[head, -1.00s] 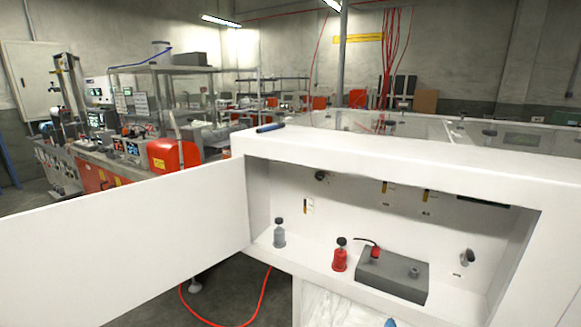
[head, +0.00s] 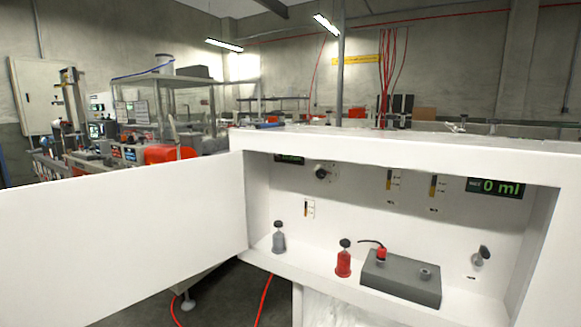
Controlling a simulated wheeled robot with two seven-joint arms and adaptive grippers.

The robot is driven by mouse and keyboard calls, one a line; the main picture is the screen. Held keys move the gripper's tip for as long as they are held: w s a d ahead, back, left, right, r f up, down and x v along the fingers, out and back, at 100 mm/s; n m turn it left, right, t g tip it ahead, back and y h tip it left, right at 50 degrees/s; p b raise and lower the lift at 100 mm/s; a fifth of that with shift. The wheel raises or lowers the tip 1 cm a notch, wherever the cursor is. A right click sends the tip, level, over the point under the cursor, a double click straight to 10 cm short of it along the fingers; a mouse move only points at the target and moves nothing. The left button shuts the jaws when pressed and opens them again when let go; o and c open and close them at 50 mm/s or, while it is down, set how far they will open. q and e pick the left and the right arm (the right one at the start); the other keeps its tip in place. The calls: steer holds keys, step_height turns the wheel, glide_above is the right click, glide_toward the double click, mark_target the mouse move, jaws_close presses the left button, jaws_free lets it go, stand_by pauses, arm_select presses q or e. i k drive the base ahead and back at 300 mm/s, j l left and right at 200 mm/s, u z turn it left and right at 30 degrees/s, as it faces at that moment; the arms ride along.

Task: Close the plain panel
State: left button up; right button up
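The plain panel (head: 120,235) is a flat white door in the head view. It stands wide open to the left, hinged at the left edge of the opening in a white cabinet (head: 400,148). The cabinet's inside is fully exposed. Neither of my grippers shows in the head view, and nothing is seen touching the panel. The panel's outer left end runs out of the picture.
A display (head: 494,187) reads 0 ml. A red hose (head: 264,300) lies below the panel. Other machines (head: 120,140) stand behind it.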

mark_target(81, 252)
steer(key=k+j+z, duration=0.1)
steer(key=j, duration=0.3)
steer(key=k+j+z, duration=0.15)
steer(key=j, duration=0.25)
steer(key=k+j+z, duration=0.1)
steer(key=j, duration=0.3)
steer(key=k+j+z, duration=0.15)
steer(key=j, duration=0.2)
steer(key=k+j+z, duration=0.15)
steer(key=j, duration=0.25)
steer(key=k+j+z, duration=0.1)
steer(key=j, duration=0.3)
steer(key=k+j+z, duration=0.15)
steer(key=j, duration=0.25)
steer(key=k+j+z, duration=0.1)
steer(key=j, duration=0.25)
steer(key=k+j+z, duration=0.1)
steer(key=j, duration=0.25)
steer(key=k+j+z, duration=0.15)
steer(key=j, duration=0.2)
steer(key=j+z, duration=0.35)
steer(key=j, duration=0.7)
steer(key=i+j+z, duration=0.15)
steer(key=j, duration=0.15)
steer(key=i+j+z, duration=0.1)
steer(key=j, duration=0.25)
steer(key=i+j+z, duration=0.15)
steer(key=j, duration=0.2)
